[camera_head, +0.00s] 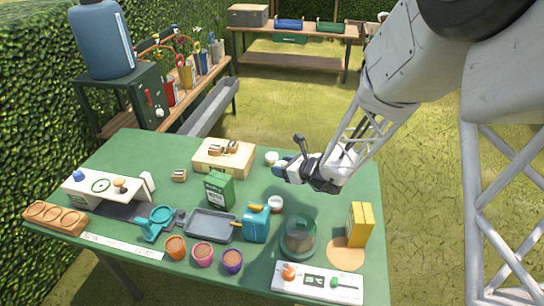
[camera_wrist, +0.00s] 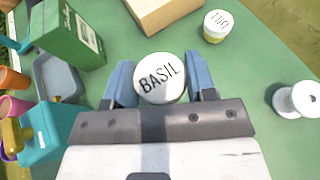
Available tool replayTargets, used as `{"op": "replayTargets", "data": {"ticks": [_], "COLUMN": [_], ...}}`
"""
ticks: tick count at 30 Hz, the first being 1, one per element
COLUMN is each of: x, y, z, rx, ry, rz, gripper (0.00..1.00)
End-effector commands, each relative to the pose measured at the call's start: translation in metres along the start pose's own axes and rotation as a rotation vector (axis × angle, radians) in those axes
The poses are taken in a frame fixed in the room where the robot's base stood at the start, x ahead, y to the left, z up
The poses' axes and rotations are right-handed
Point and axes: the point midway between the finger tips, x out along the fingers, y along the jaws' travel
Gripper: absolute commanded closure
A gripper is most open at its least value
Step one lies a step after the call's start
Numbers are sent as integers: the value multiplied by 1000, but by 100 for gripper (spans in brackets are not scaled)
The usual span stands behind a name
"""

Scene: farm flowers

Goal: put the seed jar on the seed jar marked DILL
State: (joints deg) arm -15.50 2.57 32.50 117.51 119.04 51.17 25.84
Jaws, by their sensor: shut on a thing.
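My gripper (camera_wrist: 160,85) is shut on a seed jar with a white lid marked BASIL (camera_wrist: 161,78), held between its two blue fingers. In the head view my gripper (camera_head: 284,167) is above the right middle of the table, and its body largely hides the held jar. A second white-lidded jar, whose upside-down label seems to read DILL (camera_wrist: 218,24), stands apart beyond the gripper, up and right in the wrist view. It also shows in the head view (camera_head: 272,157), right of the wooden box. The height of the held jar above the table is unclear.
A wooden box (camera_head: 223,157) is behind and left, and a green packet (camera_head: 219,190) is left of the gripper. Another white-topped jar (camera_head: 275,203) and a blue watering can (camera_head: 256,224) are in front. Green table is clear between the jars.

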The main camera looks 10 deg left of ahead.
Motion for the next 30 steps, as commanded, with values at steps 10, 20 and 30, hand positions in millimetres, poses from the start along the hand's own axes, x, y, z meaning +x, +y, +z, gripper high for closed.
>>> {"op": "replayTargets", "data": {"ticks": [10, 20, 30], "x": [10, 43, 78], "y": [-8, -35, -63], "z": [2, 11, 22], "rx": [0, 1, 0], "ry": [1, 1, 0], "rz": [0, 0, 1], "gripper": [72, 72, 72]}}
